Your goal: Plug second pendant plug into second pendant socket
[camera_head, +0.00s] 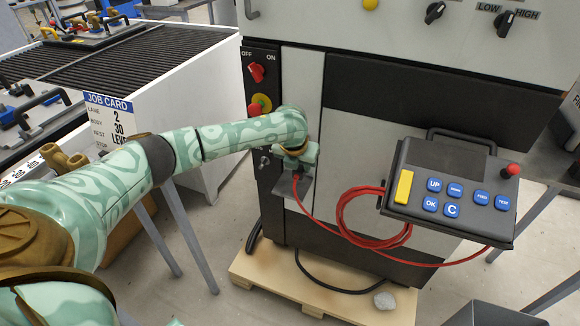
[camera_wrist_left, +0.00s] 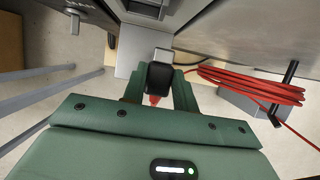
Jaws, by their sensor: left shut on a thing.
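My left gripper (camera_head: 297,163) is in front of the dark machine panel, below the red and yellow switches. In the left wrist view the gripper (camera_wrist_left: 160,90) is shut on the pendant plug (camera_wrist_left: 160,76), a black block with a pale metal front end and a red cable end behind. The plug points toward the machine face. A grey block-like fitting (camera_wrist_left: 148,10) is ahead of it, perhaps the socket; I cannot tell for sure. A gap seems to show between them. In the head view the gripper hides the socket area. My right gripper is not in view.
A red cable coil (camera_head: 345,222) hangs right of the gripper, running to the pendant box (camera_head: 447,200) with blue buttons. A wooden pallet (camera_head: 270,278) is under the machine. A white cabinet with a job card (camera_head: 110,105) stands left.

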